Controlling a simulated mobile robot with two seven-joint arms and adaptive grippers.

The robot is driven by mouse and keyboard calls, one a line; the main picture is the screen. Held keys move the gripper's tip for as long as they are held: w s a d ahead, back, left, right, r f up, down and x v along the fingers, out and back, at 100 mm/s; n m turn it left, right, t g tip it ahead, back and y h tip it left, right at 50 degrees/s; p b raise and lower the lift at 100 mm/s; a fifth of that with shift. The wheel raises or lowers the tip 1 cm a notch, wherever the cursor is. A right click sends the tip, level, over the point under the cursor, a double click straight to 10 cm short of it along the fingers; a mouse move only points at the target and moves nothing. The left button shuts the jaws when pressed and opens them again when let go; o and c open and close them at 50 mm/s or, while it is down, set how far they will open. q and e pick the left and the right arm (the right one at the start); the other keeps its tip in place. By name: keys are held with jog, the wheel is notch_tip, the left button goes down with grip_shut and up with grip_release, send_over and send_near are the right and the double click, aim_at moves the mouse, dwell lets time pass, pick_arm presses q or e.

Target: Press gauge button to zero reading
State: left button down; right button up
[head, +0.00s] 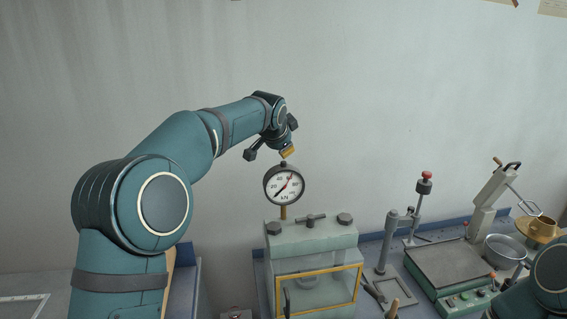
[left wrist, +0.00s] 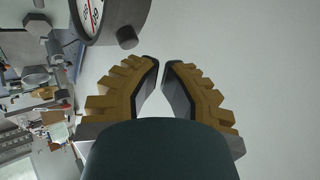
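The gauge (head: 284,186) is a round white dial with a dark rim, on a brass stem above a press-like fixture with a yellow-framed window. A needle lies diagonally across its dial, off vertical. A small dark button (head: 283,164) sits on top of its rim. In the left wrist view the gauge (left wrist: 103,18) is cut off at the top, and its button (left wrist: 127,37) sticks out toward my fingers. My left gripper (left wrist: 161,62) has its yellow-padded fingertips nearly together with nothing between them. It hangs just above the button, apart from it. My right gripper is outside both views.
The fixture (head: 312,243) stands on the bench below the gauge. To its right are a small stand (head: 384,243), a green scale (head: 452,268), a metal bowl (head: 505,250) and a brass pot (head: 538,230).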

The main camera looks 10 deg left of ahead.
pick_arm(q)
jog(key=shift+f, duration=0.35)
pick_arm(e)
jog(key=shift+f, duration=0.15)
pick_arm(q)
jog(key=shift+f+b, duration=0.4)
jog(key=shift+f, duration=0.05)
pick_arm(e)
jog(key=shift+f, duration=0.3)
pick_arm(q)
jog(key=shift+r, duration=0.1)
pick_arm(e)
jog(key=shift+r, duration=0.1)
pick_arm(q)
jog(key=shift+r+p, duration=0.8)
jog(key=shift+p, duration=0.1)
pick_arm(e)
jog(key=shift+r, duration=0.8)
pick_arm(q)
notch_tip(320, 180, up, 3)
jog(key=p, duration=0.2)
jog(key=shift+p, duration=0.35)
jog(key=shift+r, duration=1)
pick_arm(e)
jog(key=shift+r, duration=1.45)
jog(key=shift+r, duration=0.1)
